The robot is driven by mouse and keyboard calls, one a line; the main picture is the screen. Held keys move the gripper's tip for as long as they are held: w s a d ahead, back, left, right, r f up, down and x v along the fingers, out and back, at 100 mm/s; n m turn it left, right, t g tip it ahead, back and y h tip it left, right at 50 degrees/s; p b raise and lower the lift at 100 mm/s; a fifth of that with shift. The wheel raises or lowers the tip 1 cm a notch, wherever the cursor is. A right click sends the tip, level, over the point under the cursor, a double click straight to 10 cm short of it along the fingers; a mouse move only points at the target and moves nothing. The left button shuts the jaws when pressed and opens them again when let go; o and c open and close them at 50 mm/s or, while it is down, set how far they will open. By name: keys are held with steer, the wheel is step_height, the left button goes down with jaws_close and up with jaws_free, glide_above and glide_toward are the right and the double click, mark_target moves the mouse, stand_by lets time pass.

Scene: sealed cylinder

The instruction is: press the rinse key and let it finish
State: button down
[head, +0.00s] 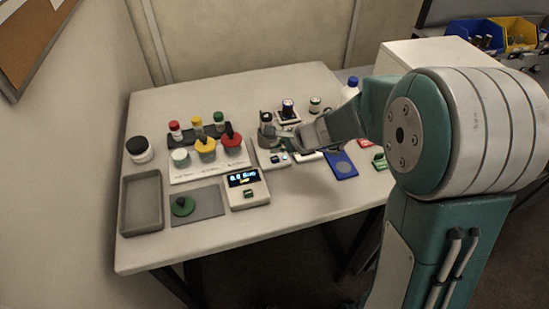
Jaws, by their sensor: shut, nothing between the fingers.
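My gripper (272,137) reaches in from the right over the back middle of the table. Its fingers are shut and look empty. They point left, above or just behind a small pale unit (264,165) with dark and lit spots on its top. A larger pale unit (257,199) with a lit blue display (243,178) and a green key (248,193) stands in front of it. I cannot read which key is the rinse key. I cannot tell whether the fingertips touch anything. My gripper and arm hide part of the table behind them.
A white rack (205,173) holds white, yellow and red round-topped pieces. Behind it stand red-, yellow- and green-capped bottles. A grey tray (127,205), a grey mat (211,204) with a green knob (183,206), and a blue pad (341,165) lie around. The front of the table is clear.

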mark_target(277, 159)
steer(key=shift+r, duration=2)
steer(key=shift+s+r, duration=0.1)
steer(key=shift+s, duration=0.05)
steer(key=s+d+r+n+h, duration=0.2)
steer(key=s+d+r+n, duration=0.1)
steer(key=s, duration=0.5)
steer(key=s+d+r+n+h, duration=0.3)
steer(key=s+d+n, duration=0.3)
steer(key=s+n, duration=0.1)
steer(key=s+d+r+n+h, duration=0.2)
steer(key=s+d+n, duration=0.3)
steer(key=s, duration=0.5)
steer(key=shift+r+t+h, duration=0.4)
steer(key=shift+r, duration=0.3)
steer(key=shift+a, duration=0.15)
